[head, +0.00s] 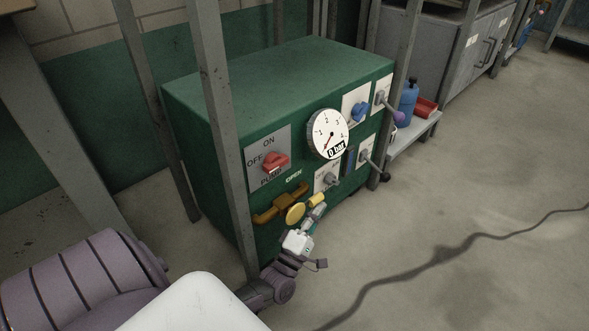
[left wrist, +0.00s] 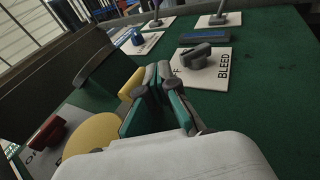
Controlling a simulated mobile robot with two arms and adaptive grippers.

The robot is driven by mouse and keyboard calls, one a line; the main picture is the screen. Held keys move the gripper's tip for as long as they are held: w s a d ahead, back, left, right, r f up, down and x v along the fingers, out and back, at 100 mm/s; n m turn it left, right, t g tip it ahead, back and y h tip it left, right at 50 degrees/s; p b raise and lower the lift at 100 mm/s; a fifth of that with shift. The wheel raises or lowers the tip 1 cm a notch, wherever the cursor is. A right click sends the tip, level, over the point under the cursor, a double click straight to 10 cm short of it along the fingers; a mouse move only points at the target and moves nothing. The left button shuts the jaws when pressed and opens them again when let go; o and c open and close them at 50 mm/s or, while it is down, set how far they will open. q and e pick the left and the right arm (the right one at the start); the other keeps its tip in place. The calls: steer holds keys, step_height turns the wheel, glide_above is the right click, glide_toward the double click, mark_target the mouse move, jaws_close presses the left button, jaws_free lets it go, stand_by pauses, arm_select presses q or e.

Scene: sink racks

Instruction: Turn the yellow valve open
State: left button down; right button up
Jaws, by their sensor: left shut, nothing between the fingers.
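The yellow valve (head: 295,213) is low on the front of a green cabinet, in front of a brownish-yellow pipe fitting (head: 280,203) and below the word OPEN. I see a round yellow disc and a smaller yellow piece (head: 317,200) to its right. In the left wrist view the disc (left wrist: 90,141) is at lower left, and the yellow piece (left wrist: 130,85) is just beyond a finger. My left gripper (head: 318,210) is shut and empty, close against the valve at its right side. Its fingers hide part of the valve; I cannot tell whether they touch it. My right gripper is not in view.
The green cabinet (head: 235,90) stands behind grey posts (head: 215,120). Its front carries a red OFF/ON knob (head: 276,161), a dial gauge (head: 328,134), a blue knob (head: 360,111) and a grey BLEED knob (left wrist: 195,57). The floor to the right is clear apart from a dark cable-like line.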

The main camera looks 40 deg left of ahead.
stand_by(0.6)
arm_select(q)
steer(key=v, duration=1.2)
steer(key=shift+r, duration=0.1)
